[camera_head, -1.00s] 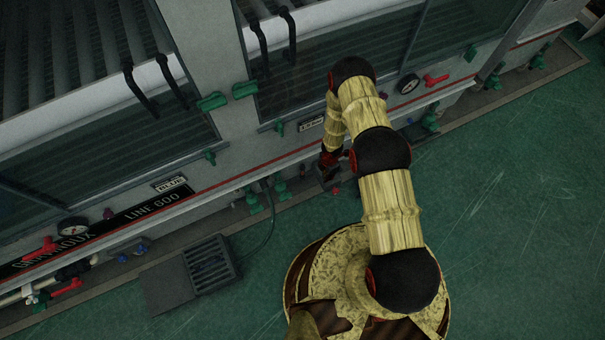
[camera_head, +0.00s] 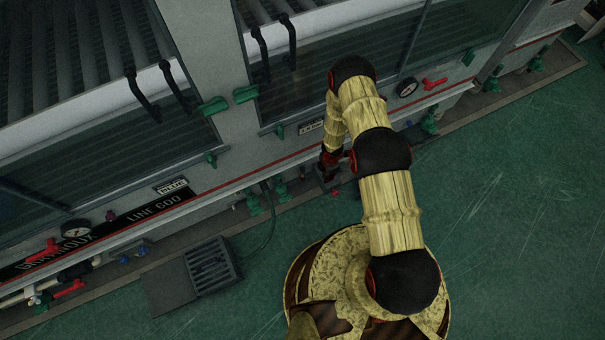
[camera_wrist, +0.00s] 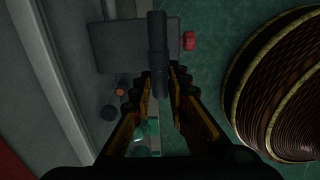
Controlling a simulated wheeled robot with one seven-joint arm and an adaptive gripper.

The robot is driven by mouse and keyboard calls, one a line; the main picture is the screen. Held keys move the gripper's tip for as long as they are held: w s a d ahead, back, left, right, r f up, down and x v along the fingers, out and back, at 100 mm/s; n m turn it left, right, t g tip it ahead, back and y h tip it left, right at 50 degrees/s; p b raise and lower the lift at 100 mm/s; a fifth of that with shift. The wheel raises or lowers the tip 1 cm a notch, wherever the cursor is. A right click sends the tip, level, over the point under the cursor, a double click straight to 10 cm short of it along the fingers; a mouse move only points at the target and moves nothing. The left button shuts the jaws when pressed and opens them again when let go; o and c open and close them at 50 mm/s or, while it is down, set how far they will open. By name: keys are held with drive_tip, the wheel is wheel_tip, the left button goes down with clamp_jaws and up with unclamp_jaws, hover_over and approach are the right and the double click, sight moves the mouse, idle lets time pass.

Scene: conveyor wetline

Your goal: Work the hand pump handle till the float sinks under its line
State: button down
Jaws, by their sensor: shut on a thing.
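My gripper (camera_wrist: 161,82) is shut on a dark upright bar, seemingly the pump handle (camera_wrist: 157,40), in the wrist view. The bar runs from between the fingertips toward the top of the picture. Behind it is a dark grey block or plate (camera_wrist: 115,45) with a red knob (camera_wrist: 190,40) at its right. In the head view my gripper (camera_head: 328,168) is low against the front of the machine (camera_head: 225,150), and the handle there is too small and covered to make out. I cannot make out the float or its line in either view.
Green valves (camera_head: 254,203) and a thin hose stand along the machine's foot. Round gauges (camera_head: 76,228) and red levers (camera_head: 434,82) are on the front panel. The green floor (camera_head: 510,210) at right is clear.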

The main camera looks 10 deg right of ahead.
drive_tip(key=shift+w+r+p, duration=0.2)
drive_tip(key=shift+r+p, duration=0.15)
drive_tip(key=shift+r, duration=0.4)
drive_tip(key=shift+f+b, duration=1.8)
drive_tip(key=shift+f, duration=0.55)
drive_tip(key=shift+r, duration=0.15)
drive_tip(key=c, duration=1.7)
unclamp_jaws()
drive_tip(key=shift+s, duration=0.1)
drive_tip(key=shift+c, duration=0.2)
wheel_tip(320, 180, up, 7)
drive_tip(key=p, duration=0.5)
drive_tip(key=shift+p, duration=0.4)
drive_tip(key=shift+s, duration=0.1)
